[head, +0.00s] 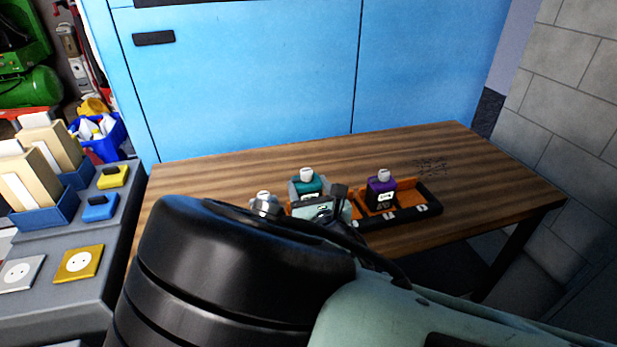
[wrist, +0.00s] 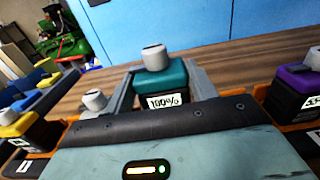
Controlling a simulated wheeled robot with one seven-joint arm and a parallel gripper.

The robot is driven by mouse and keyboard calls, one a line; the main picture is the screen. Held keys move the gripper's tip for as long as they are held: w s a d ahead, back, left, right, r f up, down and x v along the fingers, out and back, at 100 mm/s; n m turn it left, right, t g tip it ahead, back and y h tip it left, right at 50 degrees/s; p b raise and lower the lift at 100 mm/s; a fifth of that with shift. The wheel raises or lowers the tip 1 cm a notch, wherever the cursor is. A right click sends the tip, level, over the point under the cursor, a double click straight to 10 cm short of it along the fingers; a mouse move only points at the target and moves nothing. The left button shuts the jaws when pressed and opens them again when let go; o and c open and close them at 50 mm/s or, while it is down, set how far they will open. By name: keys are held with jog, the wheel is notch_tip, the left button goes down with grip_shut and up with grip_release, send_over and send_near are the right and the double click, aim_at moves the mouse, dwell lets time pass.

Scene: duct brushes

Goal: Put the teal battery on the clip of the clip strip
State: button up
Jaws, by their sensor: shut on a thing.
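The teal battery (wrist: 165,82) has a pale round knob on top and a label reading 100%. It stands between the two grey fingers of my gripper (wrist: 165,88), which is shut on it. In the head view the teal battery (head: 309,182) shows upright above my gripper (head: 308,190). The black and orange clip strip (head: 428,205) lies on the table; its orange part also shows in the wrist view (wrist: 299,142). My gripper's body hides the battery's lower end and the strip's middle, so I cannot tell whether the battery touches the strip.
A purple battery (head: 381,188) stands on the strip to the right. A yellow battery (wrist: 18,128) and another pale knob (wrist: 95,100) are to the left. The wooden table (head: 230,178) is clear behind, up to the blue cabinet (head: 250,75). A grey bench with blocks is at left.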

jog(key=shift+f+b, duration=0.35)
jog(key=shift+f, duration=1.45)
jog(key=shift+f, duration=0.2)
jog(key=o, duration=1.3)
